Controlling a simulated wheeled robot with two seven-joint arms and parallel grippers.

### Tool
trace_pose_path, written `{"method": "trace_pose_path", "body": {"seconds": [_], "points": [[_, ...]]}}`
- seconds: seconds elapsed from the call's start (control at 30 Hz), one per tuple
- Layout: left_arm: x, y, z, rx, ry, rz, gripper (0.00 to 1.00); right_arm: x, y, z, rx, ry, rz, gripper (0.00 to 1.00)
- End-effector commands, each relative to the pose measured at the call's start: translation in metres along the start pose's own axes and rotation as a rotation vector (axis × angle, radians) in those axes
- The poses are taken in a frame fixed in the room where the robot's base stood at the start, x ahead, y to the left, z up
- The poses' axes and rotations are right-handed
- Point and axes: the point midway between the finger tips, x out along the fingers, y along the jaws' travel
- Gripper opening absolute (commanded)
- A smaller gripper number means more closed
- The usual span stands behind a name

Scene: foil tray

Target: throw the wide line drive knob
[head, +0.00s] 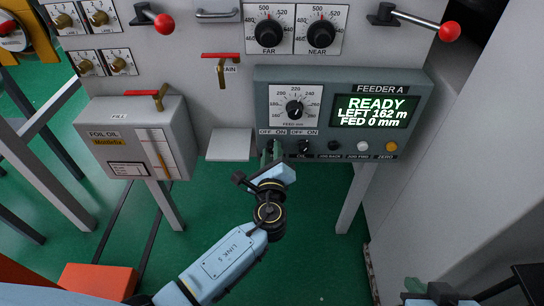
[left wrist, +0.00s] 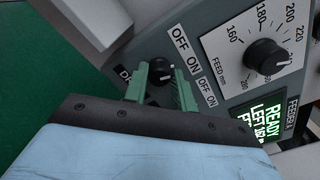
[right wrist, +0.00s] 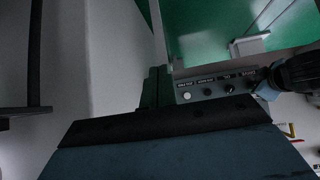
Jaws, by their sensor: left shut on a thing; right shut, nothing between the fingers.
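The drive knob (left wrist: 161,70) is a small black round knob with a white mark, at the lower left corner of the feeder A panel (head: 262,92). Its label, partly covered, begins "DR", and an OFF/ON plate sits beside it. My left gripper (head: 272,152) is at this knob; in the left wrist view its green fingers (left wrist: 160,84) stand on either side of it, shut on it. In the head view the gripper hides most of the knob. My right gripper (right wrist: 157,86) is shut and empty, low and to the right, away from the panel.
The panel also carries the OIL switch (head: 305,146), several buttons, a feed dial (head: 294,108) and a screen (head: 375,108) reading READY, LEFT 162 m, FED 0 mm. The foil oil box (head: 130,140) stands left. A grey cabinet side (head: 440,150) bounds the right.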

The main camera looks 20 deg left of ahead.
Motion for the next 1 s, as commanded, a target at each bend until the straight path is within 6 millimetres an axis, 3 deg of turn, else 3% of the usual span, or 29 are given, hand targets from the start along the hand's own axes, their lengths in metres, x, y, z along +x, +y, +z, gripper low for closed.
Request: {"method": "trace_pose_path", "body": {"seconds": [0.1,0.27,0.5,0.73,1.0], "points": [[0.0,0.002,-0.003,-0.103,0.001,-0.001,0.04,0.005,-0.007,-0.033,-0.004,0.197,-0.018,0.0],[0.0,0.002,-0.002,-0.242,0.0,0.0,0.04,-0.005,-0.017,-0.079,-0.005,0.47,-0.041,0.0],[0.0,0.003,-0.003,-0.445,0.0,0.0,0.04,-0.042,-0.029,-0.135,0.005,0.879,-0.079,0.0],[-0.001,0.003,-0.003,-0.614,0.0,0.001,0.04,-0.09,-0.036,-0.164,0.023,1.223,-0.111,0.0],[0.0,0.003,-0.002,-0.75,0.001,0.0,0.04,-0.106,-0.036,-0.167,0.03,1.378,-0.112,0.0]]}}
